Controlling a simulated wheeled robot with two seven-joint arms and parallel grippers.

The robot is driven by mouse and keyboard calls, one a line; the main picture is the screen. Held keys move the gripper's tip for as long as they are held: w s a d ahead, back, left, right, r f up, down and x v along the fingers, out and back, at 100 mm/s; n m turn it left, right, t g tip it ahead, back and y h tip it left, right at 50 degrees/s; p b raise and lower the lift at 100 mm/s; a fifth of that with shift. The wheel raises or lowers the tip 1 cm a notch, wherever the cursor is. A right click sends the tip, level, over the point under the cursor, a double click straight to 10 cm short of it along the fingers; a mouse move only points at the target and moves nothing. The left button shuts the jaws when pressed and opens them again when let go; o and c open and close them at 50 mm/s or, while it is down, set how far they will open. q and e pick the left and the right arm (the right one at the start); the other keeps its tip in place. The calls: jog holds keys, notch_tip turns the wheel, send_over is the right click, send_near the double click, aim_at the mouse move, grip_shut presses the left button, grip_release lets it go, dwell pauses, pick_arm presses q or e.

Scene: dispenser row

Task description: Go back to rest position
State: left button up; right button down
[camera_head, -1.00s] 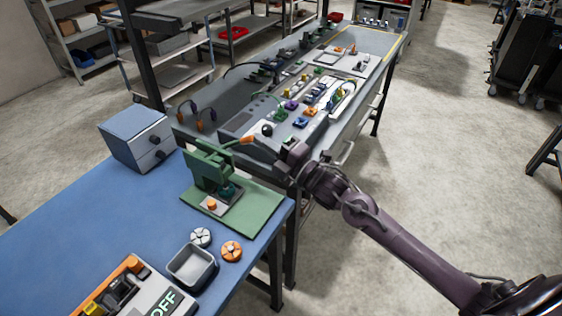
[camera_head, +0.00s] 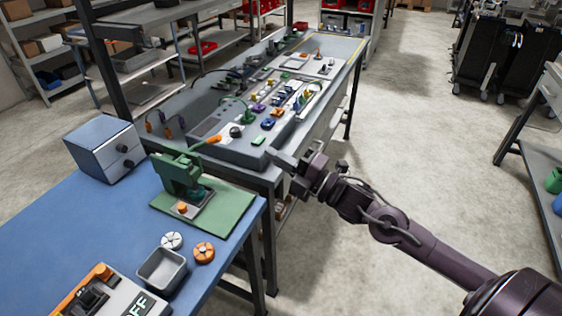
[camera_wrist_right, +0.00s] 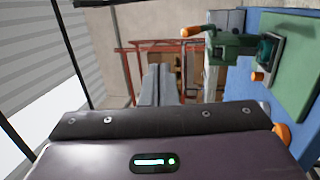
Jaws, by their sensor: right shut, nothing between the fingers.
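My right gripper (camera_head: 280,160) is shut and empty in the head view. It is in the air by the near right corner of the grey bench (camera_head: 255,180), close to the grey control console (camera_head: 240,150). Its arm comes in from the lower right. In the right wrist view the two grey fingers (camera_wrist_right: 160,84) are together with nothing between them. My left gripper is not in view.
The blue table (camera_head: 60,220) at left holds a green press (camera_head: 180,175) on a green plate (camera_head: 225,212), a grey bin (camera_head: 162,283), two round parts and a blue-grey box (camera_head: 95,148). Open floor (camera_head: 400,140) lies at right; another bench (camera_head: 535,165) stands at the right edge.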

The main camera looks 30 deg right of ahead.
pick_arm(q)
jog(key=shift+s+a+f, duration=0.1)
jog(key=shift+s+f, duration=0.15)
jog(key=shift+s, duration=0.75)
pick_arm(e)
jog(key=shift+s+d, duration=0.25)
jog(key=shift+s, duration=0.1)
